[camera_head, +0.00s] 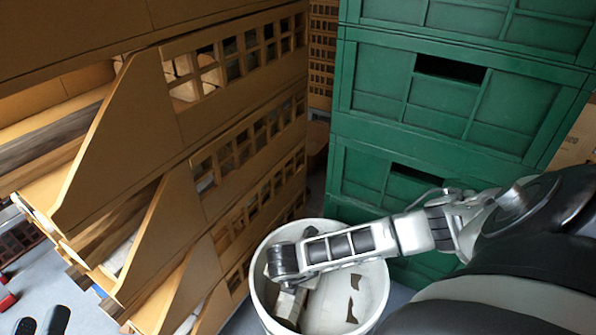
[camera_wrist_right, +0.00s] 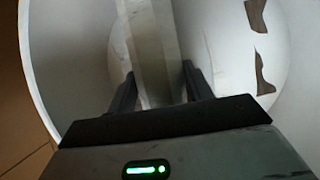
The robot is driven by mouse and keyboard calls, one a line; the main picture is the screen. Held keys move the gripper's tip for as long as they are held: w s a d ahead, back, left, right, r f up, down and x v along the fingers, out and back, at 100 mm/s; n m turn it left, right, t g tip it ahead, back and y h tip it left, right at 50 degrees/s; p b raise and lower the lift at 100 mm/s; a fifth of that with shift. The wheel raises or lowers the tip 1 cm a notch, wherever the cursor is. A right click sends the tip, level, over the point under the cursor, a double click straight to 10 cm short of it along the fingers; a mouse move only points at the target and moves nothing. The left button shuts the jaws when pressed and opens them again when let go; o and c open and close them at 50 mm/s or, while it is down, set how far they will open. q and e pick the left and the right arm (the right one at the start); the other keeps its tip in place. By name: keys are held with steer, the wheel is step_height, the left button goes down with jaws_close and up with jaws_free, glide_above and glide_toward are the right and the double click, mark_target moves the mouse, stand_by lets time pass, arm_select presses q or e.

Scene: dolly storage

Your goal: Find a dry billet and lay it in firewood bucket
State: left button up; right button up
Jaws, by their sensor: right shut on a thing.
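The white firewood bucket (camera_head: 376,270) stands on the floor at the bottom middle of the head view; its pale inside wall (camera_wrist_right: 220,45) fills much of the right wrist view. My right arm reaches over its rim. My right gripper (camera_wrist_right: 158,80) is down inside the bucket, with its fingers on both sides of a pale, long billet (camera_wrist_right: 148,45). Part of a pale piece shows below my wrist in the head view (camera_head: 290,303). The billet's lower end is hard to make out. Two dark fingertips of my left gripper (camera_head: 42,322) show apart at the bottom left, with nothing seen between them.
Stacked tan crates (camera_head: 150,130) with slatted sides and wood inside stand at the left. Stacked green crates (camera_head: 430,110) stand behind the bucket, close to my right arm. Dark brown patches (camera_wrist_right: 262,75) show on the bucket's inside. Small red items (camera_head: 6,300) lie at the left edge.

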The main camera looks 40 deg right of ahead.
steer(key=shift+f+b, duration=0.5)
steer(key=shift+f, duration=0.05)
steer(key=o, duration=1.3)
steer(key=shift+r, duration=0.1)
steer(key=p+v, duration=0.3)
